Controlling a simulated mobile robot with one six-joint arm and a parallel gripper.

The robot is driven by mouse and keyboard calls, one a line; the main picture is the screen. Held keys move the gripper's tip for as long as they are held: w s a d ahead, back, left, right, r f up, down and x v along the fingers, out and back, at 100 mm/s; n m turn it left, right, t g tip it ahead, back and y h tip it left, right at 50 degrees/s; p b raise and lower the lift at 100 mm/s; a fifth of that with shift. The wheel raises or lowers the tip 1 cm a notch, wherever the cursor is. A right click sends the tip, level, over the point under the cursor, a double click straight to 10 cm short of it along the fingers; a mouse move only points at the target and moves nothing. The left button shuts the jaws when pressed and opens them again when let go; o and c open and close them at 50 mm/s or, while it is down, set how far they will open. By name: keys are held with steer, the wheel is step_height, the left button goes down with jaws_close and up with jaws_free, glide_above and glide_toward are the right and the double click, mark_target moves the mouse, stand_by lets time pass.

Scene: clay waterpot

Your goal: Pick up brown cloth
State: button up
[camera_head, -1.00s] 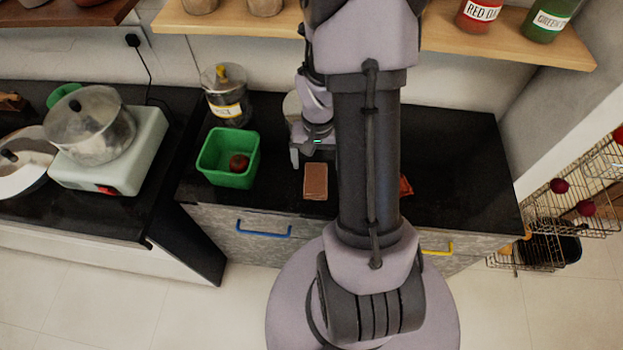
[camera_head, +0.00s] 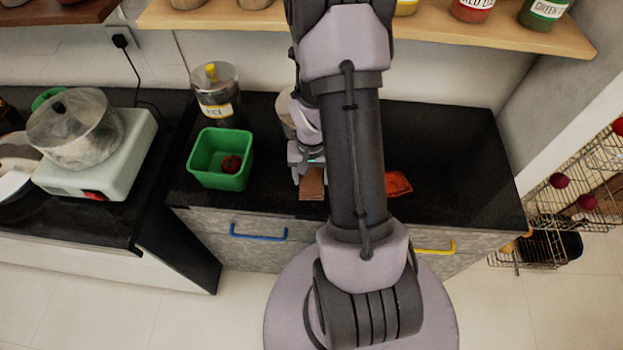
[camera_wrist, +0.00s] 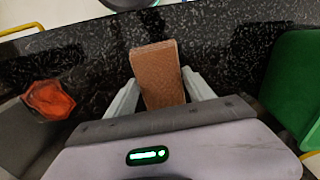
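The brown cloth (camera_head: 312,184) is a flat, folded rectangle on the black counter, near its front edge. In the wrist view the brown cloth (camera_wrist: 158,72) lies between the two fingers of my gripper (camera_wrist: 161,95), its far end reaching past the fingertips. The fingers stand apart, with a narrow gap visible on each side of the cloth. In the head view my gripper (camera_head: 309,172) is over the far part of the cloth and hides it. I cannot tell how high the fingertips are above the counter.
A green bin (camera_head: 221,160) with a red item stands left of the cloth. A jar (camera_head: 217,92) stands behind it. An orange-red packet (camera_head: 397,184) lies to the right, partly behind my arm. The right part of the counter (camera_head: 450,160) is clear.

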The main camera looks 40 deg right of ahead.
mark_target(311, 178)
steer(key=shift+c, duration=1)
steer(key=shift+r+p, duration=0.3)
steer(key=shift+r, duration=0.25)
step_height(311, 178, up, 3)
steer(key=shift+f+p, duration=0.2)
steer(key=shift+p, duration=0.5)
steer(key=s+d, duration=0.1)
steer(key=s, duration=0.4)
steer(key=s+d+r+p, duration=0.1)
steer(key=s, duration=0.4)
steer(key=s+d+p, duration=0.1)
steer(key=s, duration=0.4)
steer(key=shift+s+d+r, duration=0.15)
steer(key=shift+s+d, duration=0.1)
steer(key=shift+s, duration=0.1)
